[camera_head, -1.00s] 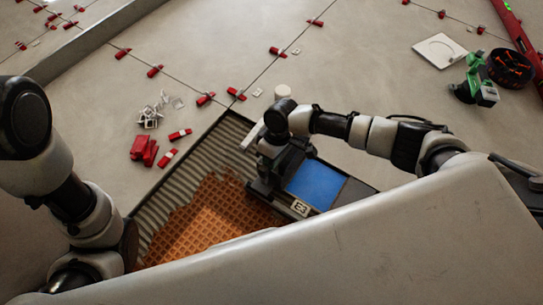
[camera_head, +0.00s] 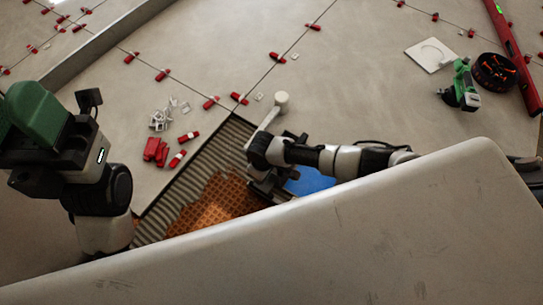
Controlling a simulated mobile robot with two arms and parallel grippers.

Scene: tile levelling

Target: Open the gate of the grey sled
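A low dark-framed unit with a blue panel (camera_head: 309,181), which I take for the sled, stands at the right edge of the ribbed mortar bed. My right arm crosses it and hides most of it. My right gripper (camera_head: 268,183) is at its left end; its fingers are hidden. A pale bar (camera_head: 262,126) with a round white knob (camera_head: 282,101) sticks up behind the wrist. I cannot tell whether it is the gate's lever. My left gripper (camera_head: 92,102) is raised at the left beside a green block (camera_head: 38,112); I cannot tell whether it holds it.
The ribbed bed (camera_head: 192,186) has an orange waffle mat (camera_head: 222,203) on it. Red wedges (camera_head: 156,151) and white clips (camera_head: 160,120) lie left of it. A green tool (camera_head: 462,88), a black reel (camera_head: 495,72), a white plate (camera_head: 432,55) and a red level (camera_head: 515,55) lie at right.

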